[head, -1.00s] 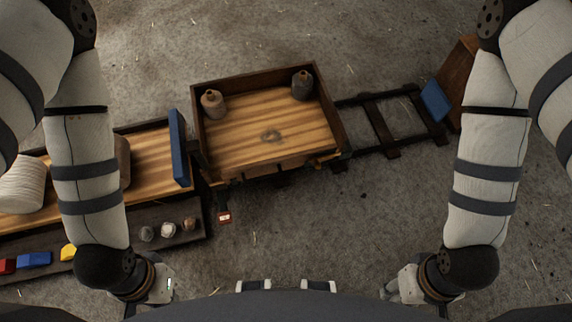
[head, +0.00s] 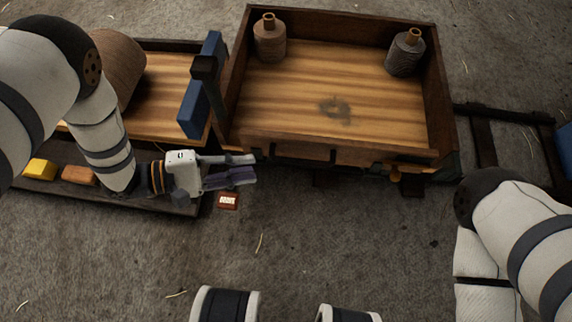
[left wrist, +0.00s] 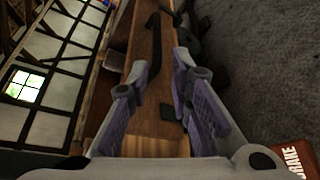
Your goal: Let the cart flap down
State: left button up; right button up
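The wooden cart (head: 441,85) stands in the upper middle of the head view. Its near side carries the flap (head: 350,152), which looks upright, with a dark handle (head: 303,156) on its outer face. The left wrist view shows the flap's wooden face (left wrist: 150,85) and a dark curved handle (left wrist: 152,45) beyond the fingertips. My left gripper (head: 256,168) is open and empty at the flap's left end, pointing right along it. Its spread fingers (left wrist: 165,75) also show in the left wrist view; whether they touch the cart I cannot tell. My right gripper is out of view.
A red BRAKE sign (head: 228,201) lies below my left gripper. Floor before the cart is clear.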

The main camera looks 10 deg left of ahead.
aim_at(289, 162)
pick_arm(q)
jog(key=x, duration=0.4)
jog(key=b+x, duration=0.1)
jog(key=x, duration=0.3)
jog(key=b+x, duration=0.1)
jog(key=x, duration=0.3)
jog(key=shift+d+r, duration=0.1)
jog(key=shift+r, duration=0.3)
grip_shut()
